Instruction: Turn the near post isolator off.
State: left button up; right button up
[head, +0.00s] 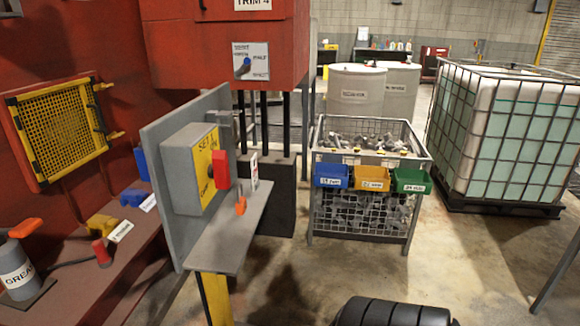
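The near post isolator (185,172) is a grey box on a grey back plate, left of centre in the head view. Its yellow front plate (208,168) faces right and carries partly readable black lettering, including what looks like "ON". A red handle (221,170) stands out from this plate, seen nearly edge-on; I cannot tell its exact setting. A grey shelf (222,232) juts out below, with a small orange item like a padlock (240,206) and a white tag (254,172) on it. A yellow post (216,298) holds it up. Neither of my grippers is in view.
A wire cage (365,160) with blue, yellow and green bins stands to the right, and a caged white tank (505,140) farther right.

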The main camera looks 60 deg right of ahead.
aim_at(219, 170)
jog(key=z, duration=1.6)
